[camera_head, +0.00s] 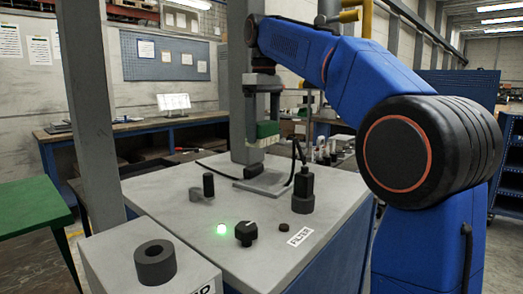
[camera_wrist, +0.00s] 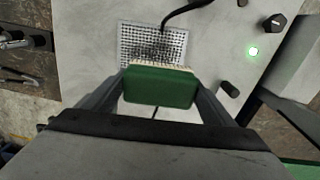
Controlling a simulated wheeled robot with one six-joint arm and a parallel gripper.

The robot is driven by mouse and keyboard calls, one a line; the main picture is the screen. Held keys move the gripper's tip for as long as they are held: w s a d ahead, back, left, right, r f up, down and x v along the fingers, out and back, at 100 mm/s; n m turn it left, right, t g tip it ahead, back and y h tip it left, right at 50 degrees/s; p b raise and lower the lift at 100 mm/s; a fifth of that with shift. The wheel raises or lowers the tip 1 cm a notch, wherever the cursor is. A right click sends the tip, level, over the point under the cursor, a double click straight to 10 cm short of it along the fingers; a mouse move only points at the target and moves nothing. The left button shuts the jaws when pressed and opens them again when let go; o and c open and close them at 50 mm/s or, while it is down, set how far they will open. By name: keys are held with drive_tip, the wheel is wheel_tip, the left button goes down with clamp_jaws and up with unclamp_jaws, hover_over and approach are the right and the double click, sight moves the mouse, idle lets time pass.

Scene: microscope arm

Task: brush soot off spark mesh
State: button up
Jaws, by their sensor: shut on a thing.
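My gripper (camera_wrist: 160,97) is shut on a green brush (camera_wrist: 162,87) with pale bristles along its far edge. The spark mesh (camera_wrist: 148,41) is a metal grid with dark soot over much of it, set on the grey cabinet top. In the wrist view the bristles lie over the near edge of the mesh; I cannot tell if they touch it. In the head view my gripper (camera_head: 264,122) points down with the brush (camera_head: 265,131) above a pale plate (camera_head: 264,181) near the post. The mesh surface is hard to make out in that view.
A black fitting with a cable (camera_head: 303,188) stands right of the plate. A black lever (camera_head: 207,185), a green light (camera_head: 221,229) and a black knob (camera_head: 246,233) sit on the grey cabinet top (camera_head: 160,200). A dark ring (camera_head: 155,262) stands on the front-left box.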

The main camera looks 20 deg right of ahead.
drive_tip(key=shift+f, duration=5.2)
drive_tip(key=shift+f, duration=0.4)
drive_tip(key=shift+w+d, duration=0.1)
drive_tip(key=shift+w+d+r, duration=0.1)
drive_tip(key=shift+w+d, duration=0.6)
drive_tip(key=shift+d, duration=0.2)
drive_tip(key=shift+w+d, duration=0.8)
drive_tip(key=shift+d, duration=0.15)
drive_tip(key=shift+s+a, duration=0.1)
drive_tip(key=shift+s+a+f, duration=0.2)
drive_tip(key=shift+s+a, duration=0.55)
drive_tip(key=shift+a, duration=0.1)
drive_tip(key=shift+a, duration=0.1)
